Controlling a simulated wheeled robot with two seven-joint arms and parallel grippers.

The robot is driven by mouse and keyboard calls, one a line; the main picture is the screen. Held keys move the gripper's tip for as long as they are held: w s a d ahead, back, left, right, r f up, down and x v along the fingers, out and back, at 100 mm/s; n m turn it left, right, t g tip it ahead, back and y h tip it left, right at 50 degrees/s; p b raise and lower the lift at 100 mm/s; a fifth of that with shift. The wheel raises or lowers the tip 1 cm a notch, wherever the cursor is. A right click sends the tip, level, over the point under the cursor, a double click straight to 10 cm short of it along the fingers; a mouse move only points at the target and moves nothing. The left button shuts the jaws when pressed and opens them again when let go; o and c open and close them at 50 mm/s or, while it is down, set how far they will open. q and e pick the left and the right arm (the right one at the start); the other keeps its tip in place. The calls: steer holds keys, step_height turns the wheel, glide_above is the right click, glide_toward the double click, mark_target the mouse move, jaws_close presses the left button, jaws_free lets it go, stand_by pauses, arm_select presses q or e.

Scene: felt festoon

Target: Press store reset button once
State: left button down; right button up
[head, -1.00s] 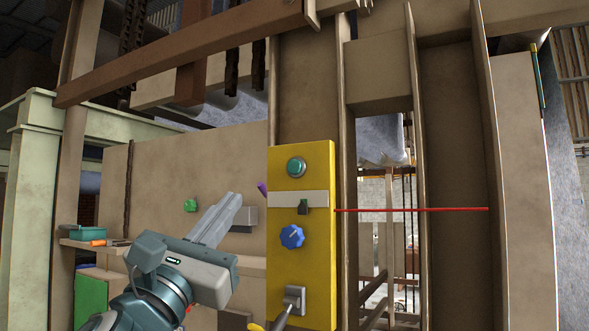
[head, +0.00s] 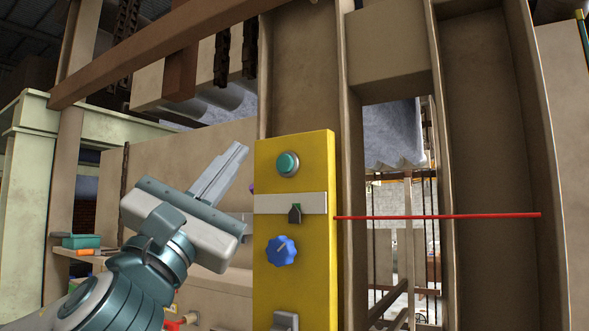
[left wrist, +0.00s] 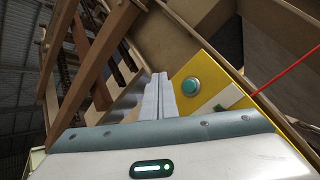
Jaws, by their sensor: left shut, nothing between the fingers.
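A yellow panel (head: 290,296) stands upright on a wooden frame. A round teal-green button (head: 287,164) sits near its top, and it also shows in the left wrist view (left wrist: 190,87). Below it are a light strip with a small dark green slider (head: 295,214), a blue knob (head: 281,251) and a grey switch base (head: 285,321). My left gripper (head: 243,148) is shut and empty. Its fingers point up and right, to the left of the button and apart from it in the head view. My right gripper does not show. No label on the button can be read.
A thin red rod (head: 440,215) runs right from the panel's edge across the wooden posts. A shelf at the left holds a teal box (head: 82,241) and an orange-handled tool (head: 85,252). A diagonal beam (head: 150,55) crosses the upper left.

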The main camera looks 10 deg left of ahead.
mark_target(283, 154)
arm_select(q)
steer(key=shift+w+d+r, duration=0.1)
steer(key=shift+w+d, duration=0.4)
steer(key=shift+w, duration=0.8)
steer(key=shift+w+d+f, duration=0.1)
steer(key=shift+w+d, duration=0.35)
steer(key=shift+w, duration=0.9)
steer(key=shift+w+d+r, duration=0.1)
steer(key=shift+w+d, duration=0.4)
steer(key=shift+w, duration=0.8)
steer(key=shift+w+d, duration=0.35)
steer(key=shift+w, duration=0.5)
stand_by(0.7)
steer(key=shift+s, duration=0.1)
stand_by(0.3)
steer(key=shift+s+a, duration=0.3)
steer(key=shift+s, duration=0.45)
steer(key=shift+s+a+b, duration=0.2)
steer(key=shift+s+a, duration=0.1)
steer(key=shift+s, duration=0.5)
steer(key=shift+s+a+b, duration=0.15)
steer(key=shift+s+a, duration=0.1)
steer(key=shift+s, duration=0.5)
steer(key=shift+s+a+b, duration=0.2)
steer(key=shift+s+a, duration=0.1)
steer(key=shift+s, duration=0.5)
